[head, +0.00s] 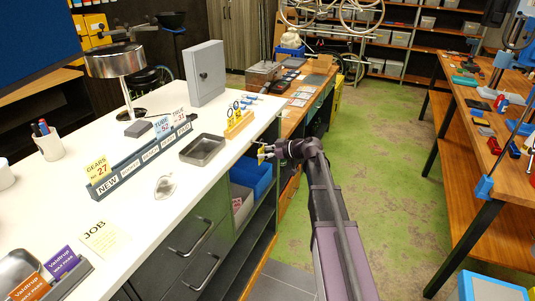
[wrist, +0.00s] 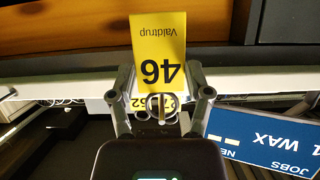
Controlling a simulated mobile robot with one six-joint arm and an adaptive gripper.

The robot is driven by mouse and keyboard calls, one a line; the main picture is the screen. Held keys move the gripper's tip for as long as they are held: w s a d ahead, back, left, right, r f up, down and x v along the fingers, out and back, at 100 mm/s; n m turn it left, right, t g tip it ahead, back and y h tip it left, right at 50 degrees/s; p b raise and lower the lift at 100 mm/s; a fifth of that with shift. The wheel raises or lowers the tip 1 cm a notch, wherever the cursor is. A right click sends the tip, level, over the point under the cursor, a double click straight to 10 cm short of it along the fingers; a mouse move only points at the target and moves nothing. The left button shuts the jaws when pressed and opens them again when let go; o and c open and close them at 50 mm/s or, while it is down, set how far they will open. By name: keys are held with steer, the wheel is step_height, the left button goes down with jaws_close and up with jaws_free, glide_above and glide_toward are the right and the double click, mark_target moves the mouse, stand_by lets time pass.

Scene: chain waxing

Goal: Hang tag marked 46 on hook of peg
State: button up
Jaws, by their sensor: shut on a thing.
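My gripper (wrist: 162,98) is shut on the yellow tag marked 46 (wrist: 158,40). The tag reads "Valdtrup" and appears upside down in the wrist view, with its metal ring between my fingertips. In the head view my gripper (head: 266,153) is just off the right edge of the white counter, and the tag shows only as a small yellow patch. A wooden stand (head: 238,126) with several yellow tags and rings is on the counter near that edge. Another yellow tag (wrist: 137,102), partly hidden, shows behind my fingers in the wrist view. I cannot make out the peg's hook.
The white counter (head: 140,215) carries a grey tray (head: 203,149), a dark label rail (head: 140,163) and a lamp (head: 116,62). Below its edge are a blue bin (head: 250,176) and open shelving. A blue "WAX" sign (wrist: 265,142) shows in the wrist view.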

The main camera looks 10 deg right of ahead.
steer(key=shift+w+a+f+b, duration=0.25)
steer(key=shift+a+f+b, duration=0.05)
steer(key=shift+a+f, duration=0.05)
stand_by(0.7)
steer(key=o, duration=0.4)
stand_by(0.6)
steer(key=o, duration=0.4)
stand_by(0.8)
steer(key=shift+s+d, duration=0.1)
steer(key=p+v, duration=0.4)
steer(key=v, duration=0.6)
steer(key=shift+d, duration=0.2)
stand_by(2.1)
